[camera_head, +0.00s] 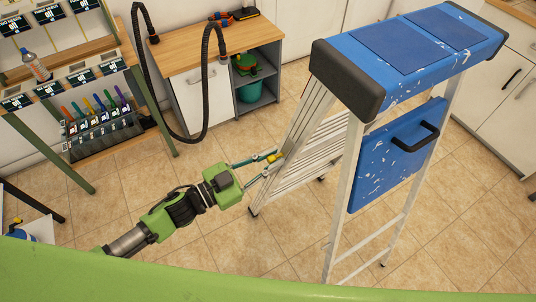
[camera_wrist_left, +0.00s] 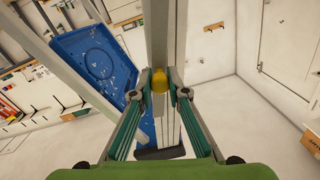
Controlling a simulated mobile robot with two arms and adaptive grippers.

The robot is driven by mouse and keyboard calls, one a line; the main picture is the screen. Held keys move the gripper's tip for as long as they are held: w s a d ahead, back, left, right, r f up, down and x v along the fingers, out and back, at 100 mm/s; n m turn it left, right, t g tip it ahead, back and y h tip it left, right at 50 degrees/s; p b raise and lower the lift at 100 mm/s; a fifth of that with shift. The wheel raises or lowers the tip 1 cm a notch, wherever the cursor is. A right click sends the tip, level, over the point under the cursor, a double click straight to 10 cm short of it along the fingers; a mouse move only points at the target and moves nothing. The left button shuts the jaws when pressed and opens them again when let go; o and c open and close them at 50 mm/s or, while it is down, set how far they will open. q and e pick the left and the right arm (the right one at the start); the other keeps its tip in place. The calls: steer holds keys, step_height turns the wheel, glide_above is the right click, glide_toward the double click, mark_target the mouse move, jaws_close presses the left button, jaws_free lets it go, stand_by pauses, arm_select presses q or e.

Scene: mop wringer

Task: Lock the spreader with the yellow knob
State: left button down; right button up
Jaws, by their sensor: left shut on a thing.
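The stepladder stands open on the tiled floor, with a blue top (camera_head: 425,45) and a blue folding tray (camera_head: 398,155) below it. The yellow knob (camera_head: 275,157) is on the ladder's left side rail. My left gripper (camera_head: 268,160) reaches it from the left. In the left wrist view, the yellow knob (camera_wrist_left: 159,80) sits between the two fingertips (camera_wrist_left: 159,92), which are closed on it in front of the grey rail (camera_wrist_left: 166,28). The fingers partly hide the spreader at the knob. My right gripper is in neither view.
A wooden-topped cabinet (camera_head: 190,45) with a black hose (camera_head: 205,80) stands behind my left arm. A rack of coloured-handled tools (camera_head: 100,120) is at the left. Floor around the ladder's feet is clear.

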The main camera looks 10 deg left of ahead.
arm_select(q)
steer(key=s+d+f+m+b, duration=0.5)
steer(key=s+f+m, duration=0.1)
steer(key=s, duration=0.1)
steer(key=shift+s+d+f, duration=0.25)
steer(key=shift+s+d, duration=0.05)
steer(key=shift+s, duration=0.05)
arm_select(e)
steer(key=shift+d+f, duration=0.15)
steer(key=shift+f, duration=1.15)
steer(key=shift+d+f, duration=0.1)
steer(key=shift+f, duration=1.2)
arm_select(q)
steer(key=c, duration=1.9)
jaws_free()
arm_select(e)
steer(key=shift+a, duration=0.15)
arm_select(q)
steer(key=v, duration=1.2)
steer(key=shift+f, duration=0.15)
steer(key=shift+w, duration=0.1)
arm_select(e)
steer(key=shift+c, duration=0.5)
